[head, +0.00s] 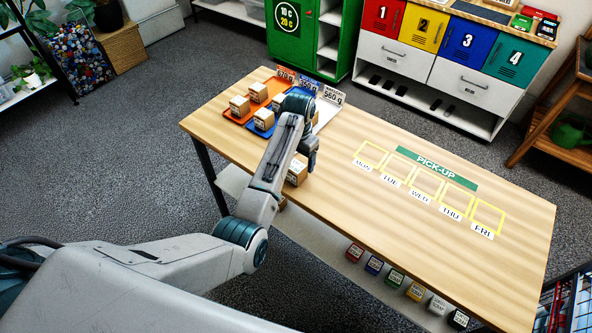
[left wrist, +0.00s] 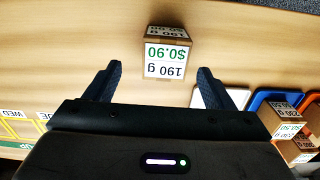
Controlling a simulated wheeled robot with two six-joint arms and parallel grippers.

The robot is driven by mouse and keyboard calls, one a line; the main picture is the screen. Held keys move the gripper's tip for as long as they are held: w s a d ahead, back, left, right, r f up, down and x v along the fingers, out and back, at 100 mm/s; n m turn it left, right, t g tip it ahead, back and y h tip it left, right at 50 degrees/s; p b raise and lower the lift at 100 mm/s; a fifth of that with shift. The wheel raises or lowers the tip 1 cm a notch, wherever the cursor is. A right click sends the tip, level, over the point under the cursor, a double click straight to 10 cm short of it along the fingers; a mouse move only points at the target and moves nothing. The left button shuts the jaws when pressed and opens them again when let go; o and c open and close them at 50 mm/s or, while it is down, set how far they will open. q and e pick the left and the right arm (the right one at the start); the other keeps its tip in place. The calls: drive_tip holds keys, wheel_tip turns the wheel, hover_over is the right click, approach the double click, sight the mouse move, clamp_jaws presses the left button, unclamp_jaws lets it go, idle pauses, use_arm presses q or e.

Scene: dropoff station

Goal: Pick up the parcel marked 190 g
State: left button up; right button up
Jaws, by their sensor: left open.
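The parcel marked 190 g (left wrist: 167,55) is a small brown box with a white label, also reading $0.90, upside down in the left wrist view. It stands on the bare wooden table (head: 420,255). In the head view the parcel (head: 297,173) is partly hidden by my left arm. My left gripper (left wrist: 158,85) is open, with its two dark fingers apart and the parcel ahead of the gap, not between them. In the head view my left gripper (head: 312,160) is just above and beside the parcel. My right gripper is not in view.
Orange (head: 236,117) and blue (head: 253,130) trays with brown parcels lie behind my arm, near a white tray (head: 328,112). Yellow outlined squares marked MON to FRI under a PICK-UP sign (head: 447,170) are empty. Small coloured boxes (head: 415,291) sit below the table's front edge.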

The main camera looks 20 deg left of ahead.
sight(296, 166)
use_arm(q)
drive_tip(key=shift+a+f, duration=0.1)
drive_tip(key=shift+f, duration=0.55)
drive_tip(key=shift+f+p, duration=0.25)
drive_tip(key=shift+p, duration=0.25)
drive_tip(key=f, duration=0.1)
drive_tip(key=f+p, duration=0.1)
drive_tip(key=f, duration=0.1)
drive_tip(key=shift+a+f+p, duration=0.25)
drive_tip(key=shift+p, duration=0.05)
drive_tip(key=shift+f, duration=0.6)
drive_tip(key=shift+r, duration=0.1)
drive_tip(key=c, duration=1.2)
drive_tip(key=shift+r, duration=0.1)
